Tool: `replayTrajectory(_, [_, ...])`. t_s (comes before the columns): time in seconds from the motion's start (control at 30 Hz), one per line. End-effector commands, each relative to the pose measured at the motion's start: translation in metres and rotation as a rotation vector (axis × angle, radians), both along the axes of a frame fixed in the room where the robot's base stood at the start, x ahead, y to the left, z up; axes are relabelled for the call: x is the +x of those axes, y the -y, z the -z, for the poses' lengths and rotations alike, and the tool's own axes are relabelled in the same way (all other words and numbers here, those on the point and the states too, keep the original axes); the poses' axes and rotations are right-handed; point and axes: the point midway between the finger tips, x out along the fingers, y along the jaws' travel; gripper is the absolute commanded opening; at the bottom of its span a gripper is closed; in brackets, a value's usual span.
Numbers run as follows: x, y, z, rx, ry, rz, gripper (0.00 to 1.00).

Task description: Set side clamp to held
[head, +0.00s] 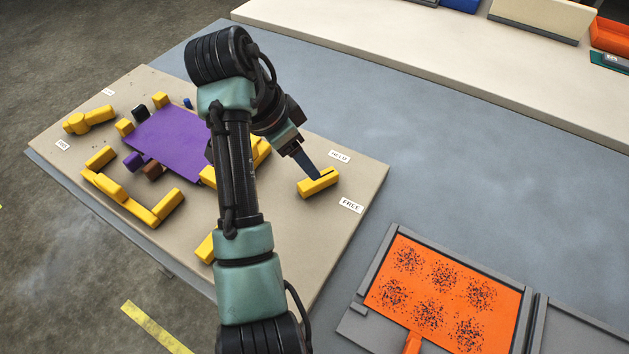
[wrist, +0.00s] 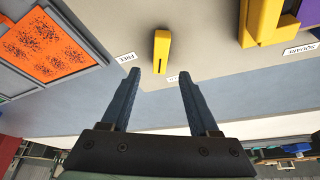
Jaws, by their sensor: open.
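The side clamp appears to be the yellow slotted block (head: 318,184) on the beige board, beside the HELD label (head: 339,156) and the FREE label (head: 351,205). In the wrist view the yellow block (wrist: 162,62) lies ahead of the gap between my fingers, with FREE (wrist: 127,57) to its left. A label nearer my fingers is mostly cut off there. My gripper (wrist: 157,84) is open and empty. In the head view my gripper (head: 314,173) is close above the block; one finger overlaps it, so contact cannot be told.
A purple plate (head: 165,142) sits among several yellow blocks on the beige board (head: 320,235), partly behind my arm. An orange speckled panel (head: 440,290) in a grey frame stands at lower right.

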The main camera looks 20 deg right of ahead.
Motion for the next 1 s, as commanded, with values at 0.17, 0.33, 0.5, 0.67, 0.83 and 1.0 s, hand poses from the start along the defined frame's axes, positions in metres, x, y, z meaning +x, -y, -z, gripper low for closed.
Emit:
replayTrajectory(0.17, [0.002,0.014,0.036,-0.001,-0.003,0.000,0.61])
replayTrajectory(0.33, [0.004,0.024,0.059,0.001,-0.002,-0.001,0.61])
replayTrajectory(0.5, [0.005,0.028,0.070,0.001,0.000,-0.002,0.61])
replayTrajectory(0.67, [0.006,0.029,0.072,0.000,0.001,-0.003,0.61])
replayTrajectory(0.83, [0.006,0.029,0.072,0.000,0.001,-0.003,0.58])
replayTrajectory(1.0, [0.006,0.029,0.072,0.000,0.001,-0.003,0.27])
